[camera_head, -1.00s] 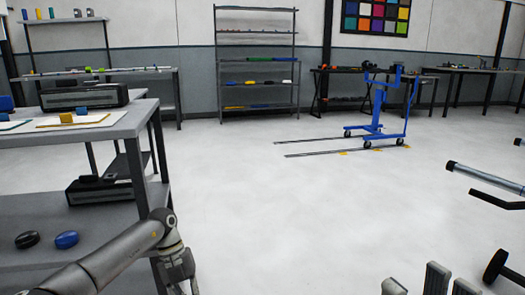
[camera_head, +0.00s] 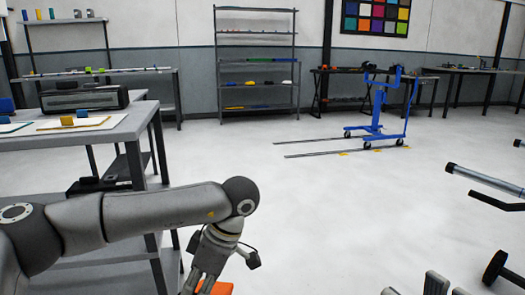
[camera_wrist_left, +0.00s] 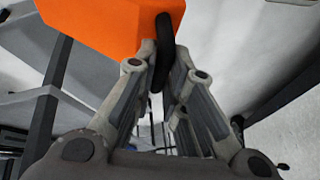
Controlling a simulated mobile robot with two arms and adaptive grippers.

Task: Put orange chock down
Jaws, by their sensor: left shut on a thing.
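The orange chock (camera_wrist_left: 105,22) fills the upper left of the left wrist view. A black loop (camera_wrist_left: 163,52) at its edge sits between the fingers of my left gripper (camera_wrist_left: 167,62), which are shut on it. In the head view, my left gripper (camera_head: 204,284) points down at the bottom edge, in front of the shelved table. Only a small orange part of the chock (camera_head: 221,289) shows beside the fingers; the rest is out of frame. Grey finger-like shapes at the bottom right look like my right gripper (camera_head: 432,288); whether it is open is unclear.
The grey table (camera_head: 125,128) with a lower shelf stands at the left. My left arm hides part of it. Open floor (camera_head: 330,215) lies ahead. A blue wheeled lift (camera_head: 377,112) stands farther back. A metal bar (camera_head: 485,178) and a wheel (camera_head: 500,268) are at the right.

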